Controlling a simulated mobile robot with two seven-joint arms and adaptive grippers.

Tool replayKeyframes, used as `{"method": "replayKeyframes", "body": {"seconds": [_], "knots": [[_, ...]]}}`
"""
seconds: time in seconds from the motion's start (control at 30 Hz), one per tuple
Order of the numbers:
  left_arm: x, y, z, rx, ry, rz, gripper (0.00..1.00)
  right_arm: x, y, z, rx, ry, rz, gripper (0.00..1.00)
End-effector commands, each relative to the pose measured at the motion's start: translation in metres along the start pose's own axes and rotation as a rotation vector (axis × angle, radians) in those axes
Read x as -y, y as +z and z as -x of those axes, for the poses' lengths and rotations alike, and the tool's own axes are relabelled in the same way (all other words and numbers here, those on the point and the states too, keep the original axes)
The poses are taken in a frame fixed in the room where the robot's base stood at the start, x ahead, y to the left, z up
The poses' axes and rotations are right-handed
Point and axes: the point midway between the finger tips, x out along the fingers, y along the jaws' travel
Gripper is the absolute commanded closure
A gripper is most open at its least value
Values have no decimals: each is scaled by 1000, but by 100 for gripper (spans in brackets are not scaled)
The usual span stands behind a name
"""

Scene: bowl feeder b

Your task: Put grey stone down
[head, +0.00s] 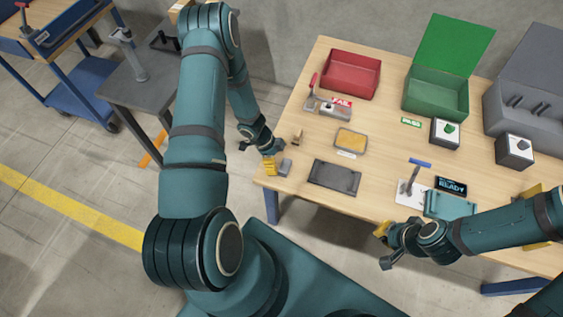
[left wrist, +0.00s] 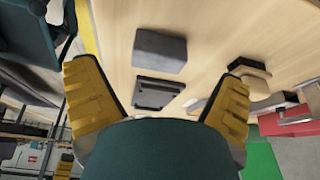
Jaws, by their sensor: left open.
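The grey stone (head: 285,167) is a small grey block near the table's left front edge, and it looks to rest on the tabletop. In the left wrist view the grey stone (left wrist: 160,50) lies beyond and between the spread fingers, touching neither. My left gripper (head: 269,165) is open and empty, just left of the stone; its yellow fingers also show in the left wrist view (left wrist: 158,100). My right gripper (head: 384,247) hangs by the table's front edge; its jaw opening is unclear.
A dark tray (head: 334,178) lies right of the stone. A small tan piece (head: 297,137) stands behind it, and a yellow-filled dish (head: 351,139) lies farther right. A red bin (head: 350,74) and a green bin (head: 436,95) stand at the back. Bare wood separates stone and tray.

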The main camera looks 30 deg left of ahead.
Motion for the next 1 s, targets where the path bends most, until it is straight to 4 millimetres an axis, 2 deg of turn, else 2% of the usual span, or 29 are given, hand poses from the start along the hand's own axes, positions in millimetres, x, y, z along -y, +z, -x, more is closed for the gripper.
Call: {"method": "replayKeyframes", "body": {"seconds": [0.03,0.1,0.3,0.5,0.67,0.77,0.83,1.0], "knots": [[1,-1,15,3,-2,-2,5,2,-2,5,-3,0,-1,100],[1,-2,30,2,-2,-1,5,3,-3,9,-7,1,-2,100],[0,-1,63,1,-1,-1,5,6,-8,17,-16,2,-5,100],[0,-1,79,0,1,1,5,8,-10,20,-21,2,-6,100],[-1,-2,80,-2,0,6,5,8,-10,20,-22,2,-6,100],[-1,-13,78,-21,-10,45,5,8,-10,20,-22,2,-6,100],[-3,-30,74,-45,-24,107,5,8,-10,20,-21,2,-6,100],[-13,-85,64,-120,-63,355,5,8,-10,20,-21,2,-6,100]]}}
